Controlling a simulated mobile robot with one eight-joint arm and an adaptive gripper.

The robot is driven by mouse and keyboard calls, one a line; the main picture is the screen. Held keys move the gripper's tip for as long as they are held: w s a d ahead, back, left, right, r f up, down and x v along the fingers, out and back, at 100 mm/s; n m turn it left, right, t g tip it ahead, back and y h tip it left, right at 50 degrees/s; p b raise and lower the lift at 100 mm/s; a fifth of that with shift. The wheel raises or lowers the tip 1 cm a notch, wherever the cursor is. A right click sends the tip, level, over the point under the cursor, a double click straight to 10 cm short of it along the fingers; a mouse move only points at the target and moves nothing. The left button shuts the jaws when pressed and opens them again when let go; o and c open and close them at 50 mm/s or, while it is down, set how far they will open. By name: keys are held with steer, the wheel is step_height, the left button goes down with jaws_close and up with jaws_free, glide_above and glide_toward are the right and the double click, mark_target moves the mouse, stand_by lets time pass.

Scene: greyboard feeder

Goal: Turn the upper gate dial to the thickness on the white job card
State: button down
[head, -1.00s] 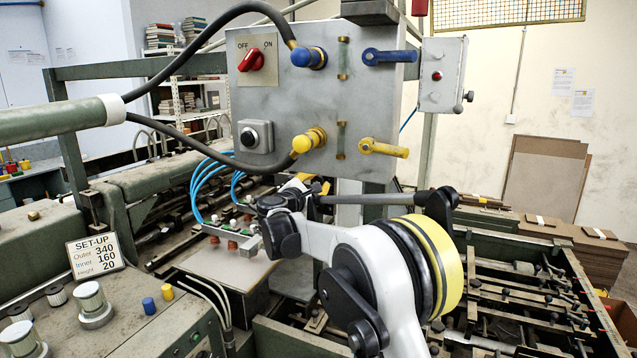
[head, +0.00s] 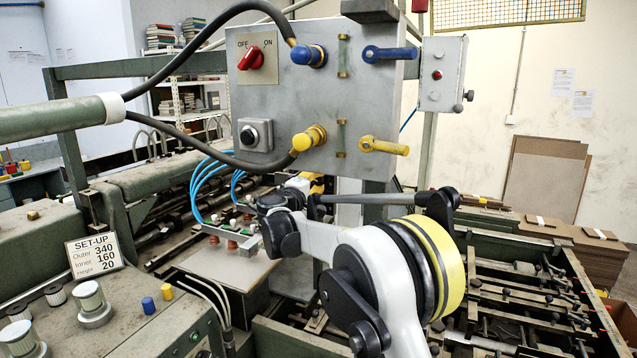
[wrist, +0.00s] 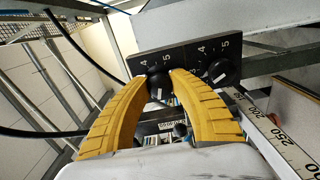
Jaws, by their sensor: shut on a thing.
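In the wrist view, my gripper (wrist: 162,78) has its two yellow fingers closed around a round black dial (wrist: 159,88) with a white pointer mark. The dial sits on a dark plate (wrist: 182,56) with white figures, 4 and 5 among them. A second black dial (wrist: 223,72) with a white mark is beside it on the right, untouched. The fingers cover part of the held dial and its scale. In the head view, a bit of yellow finger (head: 317,186) shows behind my wrist; the dials are hidden there. I cannot make out a thickness card.
A white set-up card (head: 95,254) reads Outer 340, Inner 160 and a last line of 20. A grey panel (head: 270,110) with a red switch and blue and yellow valves stands above my arm. A ruler (wrist: 280,140) lies close right of the fingers.

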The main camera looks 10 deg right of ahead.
steer(key=m, duration=0.4)
steer(key=shift+m, duration=2.2)
steer(key=c, duration=1.1)
jaws_free()
steer(key=shift+c, duration=0.2)
steer(key=v, duration=1.2)
